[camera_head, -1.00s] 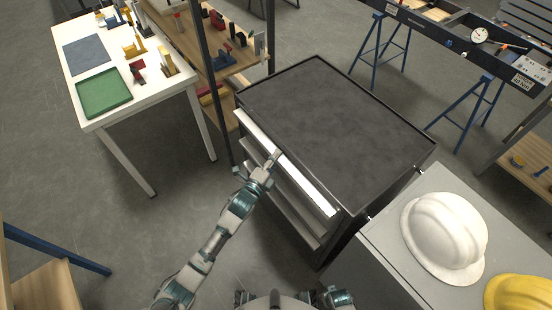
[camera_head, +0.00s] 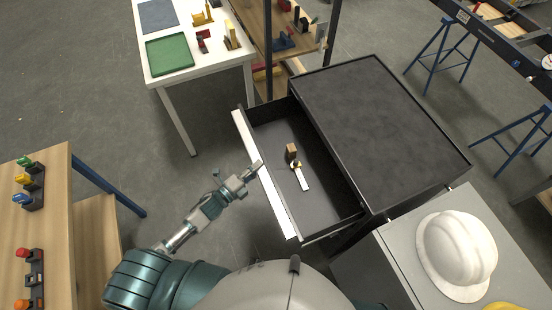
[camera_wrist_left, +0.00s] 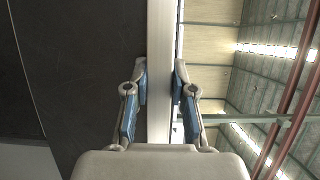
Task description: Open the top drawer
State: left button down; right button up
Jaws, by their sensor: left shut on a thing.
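The top drawer (camera_head: 336,203) of the dark cabinet (camera_head: 395,120) stands pulled well out in the head view. Its light front edge (camera_head: 263,172) runs along the near left side. My left gripper (camera_head: 256,168) is at the middle of this edge. In the left wrist view its two blue-padded fingers (camera_wrist_left: 160,88) are shut on the pale edge strip (camera_wrist_left: 160,40), one finger on each side. Inside the drawer lie a small brown block (camera_head: 291,150) and a white-and-wooden tool (camera_head: 301,176). My right gripper is not in view.
A white table (camera_head: 204,60) with a green tray (camera_head: 169,54) stands at the upper left. A grey cabinet (camera_head: 400,262) with a white helmet (camera_head: 456,255) stands at the right. A wooden bench (camera_head: 52,230) with colored items is at the left. The floor between is clear.

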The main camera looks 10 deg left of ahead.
pick_arm(q)
jog(key=s+a+p, duration=0.1)
jog(key=s+a, duration=0.4)
jog(key=a, duration=0.1)
jog(key=shift+a+f, duration=0.4)
jog(key=shift+f, duration=0.05)
jog(key=shift+s, duration=0.1)
jog(key=c, duration=1)
grip_release()
jog(key=shift+c, duration=0.2)
jog(key=shift+w, duration=0.25)
jog(key=shift+r, duration=0.1)
jog(key=v, duration=1.2)
jog(key=shift+s, duration=0.1)
